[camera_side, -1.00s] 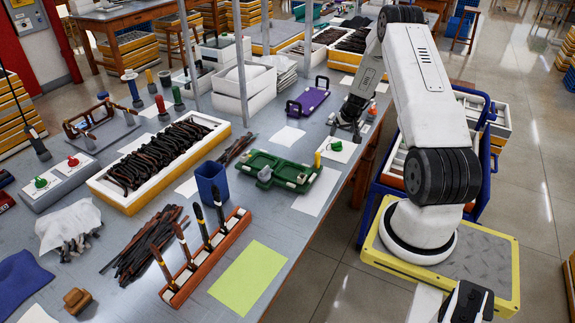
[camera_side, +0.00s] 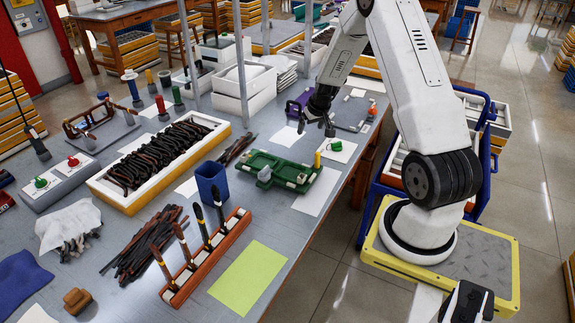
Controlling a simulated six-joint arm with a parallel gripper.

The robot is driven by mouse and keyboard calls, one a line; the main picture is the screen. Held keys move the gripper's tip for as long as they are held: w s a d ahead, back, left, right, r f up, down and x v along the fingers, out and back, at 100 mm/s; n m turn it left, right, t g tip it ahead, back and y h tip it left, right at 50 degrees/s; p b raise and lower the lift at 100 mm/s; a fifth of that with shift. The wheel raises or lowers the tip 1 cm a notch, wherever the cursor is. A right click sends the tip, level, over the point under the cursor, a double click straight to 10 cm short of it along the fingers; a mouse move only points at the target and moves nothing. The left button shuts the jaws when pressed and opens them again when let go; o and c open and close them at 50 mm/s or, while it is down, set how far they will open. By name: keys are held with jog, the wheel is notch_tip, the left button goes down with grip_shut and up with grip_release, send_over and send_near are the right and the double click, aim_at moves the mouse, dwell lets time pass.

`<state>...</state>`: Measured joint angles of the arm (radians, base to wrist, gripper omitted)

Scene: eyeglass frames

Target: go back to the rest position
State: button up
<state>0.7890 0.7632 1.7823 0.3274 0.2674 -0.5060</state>
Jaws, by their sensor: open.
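My gripper (camera_side: 316,126) hangs over the far right part of the bench, pointing down. Its jaws are apart with nothing between them. It is above and beyond the green fixture tray (camera_side: 278,172), and in front of the purple tray (camera_side: 297,104), which it partly hides.
A crate of dark eyeglass parts (camera_side: 150,160), a blue cup (camera_side: 211,182) and an orange brush rack (camera_side: 208,258) stand to the left. Metal posts (camera_side: 240,80) rise at the back. A yellow-green sheet (camera_side: 248,277) lies flat near the front edge.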

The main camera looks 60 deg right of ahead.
jog(key=a+r+n+y, duration=0.15)
jog(key=a+r, duration=0.25)
jog(key=a, duration=0.7)
jog(key=a+r+n, duration=0.2)
jog(key=a+r, duration=0.1)
jog(key=a, duration=0.8)
jog(key=s+a+r+n, duration=0.2)
jog(key=s+a+n, duration=0.1)
jog(key=s+a, duration=0.6)
jog(key=a, duration=0.4)
jog(key=shift+s+a+r+g, duration=0.15)
jog(key=shift+a+r+g, duration=0.1)
jog(key=shift+r+g, duration=0.15)
